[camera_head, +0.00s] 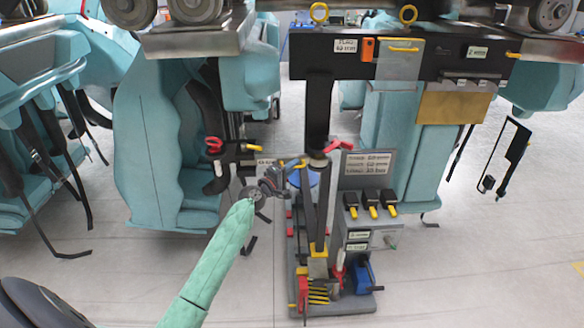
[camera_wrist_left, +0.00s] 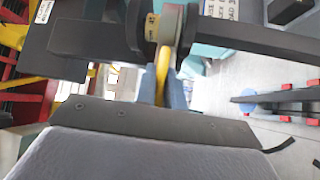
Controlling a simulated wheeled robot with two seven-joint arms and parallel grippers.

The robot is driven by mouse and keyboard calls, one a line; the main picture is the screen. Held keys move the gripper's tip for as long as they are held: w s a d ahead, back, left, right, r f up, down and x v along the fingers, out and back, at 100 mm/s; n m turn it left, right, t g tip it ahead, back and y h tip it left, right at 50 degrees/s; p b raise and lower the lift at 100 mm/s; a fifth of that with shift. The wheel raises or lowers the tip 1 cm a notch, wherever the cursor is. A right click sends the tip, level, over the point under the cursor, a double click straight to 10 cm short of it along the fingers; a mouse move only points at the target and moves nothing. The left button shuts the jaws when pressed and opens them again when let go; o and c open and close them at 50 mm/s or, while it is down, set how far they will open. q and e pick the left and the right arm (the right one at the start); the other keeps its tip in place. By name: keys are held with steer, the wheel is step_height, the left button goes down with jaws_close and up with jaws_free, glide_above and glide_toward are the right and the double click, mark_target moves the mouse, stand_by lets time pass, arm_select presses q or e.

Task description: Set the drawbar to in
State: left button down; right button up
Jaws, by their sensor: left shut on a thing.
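My left gripper (camera_head: 287,178) reaches in from the left on its green-sleeved arm, at the dark upright post in the middle. In the left wrist view the gripper (camera_wrist_left: 163,88) is shut on a yellow handle (camera_wrist_left: 162,62), which shows between its bluish fingers. The handle sits at a round grey collar beside a dark bar (camera_wrist_left: 245,38), which looks like the drawbar; I cannot tell its exact position. In the head view the fingers partly hide the handle. A small label plate (camera_head: 266,162) is just left of the post. My right gripper is not in view.
A grey panel (camera_head: 352,183) with labels and black-and-yellow levers (camera_head: 373,205) stands right of the post. A grey base (camera_head: 340,305) carries red, yellow and blue parts. A red-handled part (camera_head: 214,146) is to the left. Teal seats hang around; the floor is clear at lower right.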

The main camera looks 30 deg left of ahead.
arm_select(q)
steer(key=shift+a+r, duration=0.1)
steer(key=shift+r, duration=0.05)
steer(key=c, duration=1.5)
jaws_free()
steer(key=shift+w, duration=0.1)
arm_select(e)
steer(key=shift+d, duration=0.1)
arm_select(q)
steer(key=shift+f, duration=0.2)
